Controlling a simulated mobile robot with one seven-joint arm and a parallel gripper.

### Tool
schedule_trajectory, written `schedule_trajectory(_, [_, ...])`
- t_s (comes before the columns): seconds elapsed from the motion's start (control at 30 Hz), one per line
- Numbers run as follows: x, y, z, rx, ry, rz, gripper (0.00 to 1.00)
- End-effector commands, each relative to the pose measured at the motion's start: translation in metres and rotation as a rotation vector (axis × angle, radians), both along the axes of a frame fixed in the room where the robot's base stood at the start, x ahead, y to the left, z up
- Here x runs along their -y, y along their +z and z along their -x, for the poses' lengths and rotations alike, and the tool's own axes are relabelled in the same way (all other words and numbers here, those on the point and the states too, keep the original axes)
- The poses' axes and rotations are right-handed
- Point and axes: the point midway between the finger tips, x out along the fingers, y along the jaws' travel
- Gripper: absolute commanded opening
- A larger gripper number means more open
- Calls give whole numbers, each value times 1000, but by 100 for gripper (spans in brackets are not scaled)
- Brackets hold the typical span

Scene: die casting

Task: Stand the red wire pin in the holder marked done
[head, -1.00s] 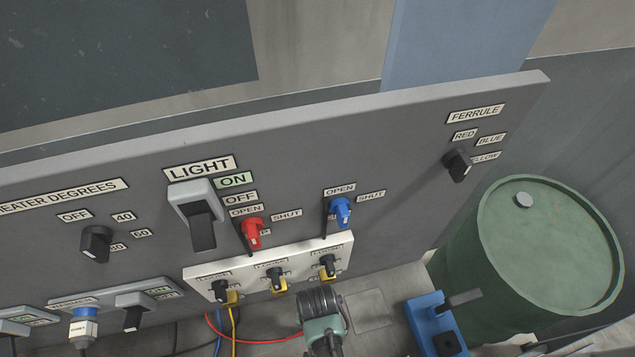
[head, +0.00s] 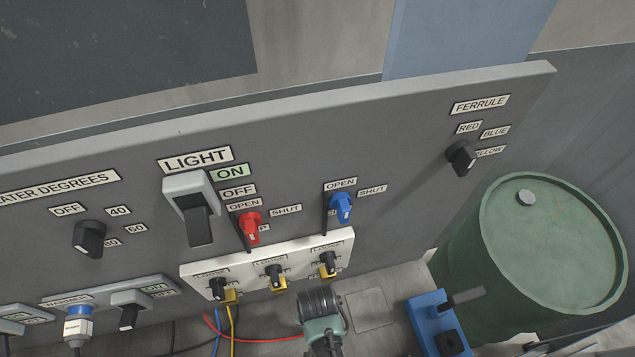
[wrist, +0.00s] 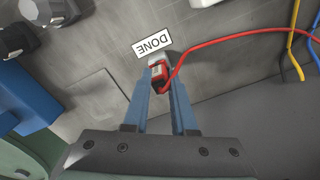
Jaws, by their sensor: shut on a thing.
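In the wrist view my gripper (wrist: 161,78) has its two blue fingers shut on the red wire pin (wrist: 160,74). The red wire (wrist: 225,40) runs from the pin up and to the right; it also shows in the head view (head: 265,339). A white label marked DONE (wrist: 153,43) lies just beyond the pin. A pale piece of the holder (wrist: 156,60) shows between label and pin. The pin overlaps it in the picture; I cannot tell whether it is seated. In the head view my own arm hides the fingers, pin and holder.
A blue block (head: 432,325) and a green drum (head: 550,250) stand to the right. A yellow wire (head: 233,325) and a blue wire hang to the left. A grey control panel (head: 400,130) with switches and knobs rises behind. Dark objects (wrist: 15,40) show at the wrist view's upper left.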

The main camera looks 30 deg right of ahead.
Motion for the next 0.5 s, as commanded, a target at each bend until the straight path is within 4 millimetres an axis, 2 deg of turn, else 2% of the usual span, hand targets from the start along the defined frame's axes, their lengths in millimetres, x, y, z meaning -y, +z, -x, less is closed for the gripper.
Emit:
schedule_trajectory(0.37, [0, -10, 0, 1, 0, 0, 0])
schedule_trajectory(0.4, [0, -9, 0, 1, 0, 0, 30])
schedule_trajectory(0.5, [0, -9, 0, 1, 0, 0, 48])
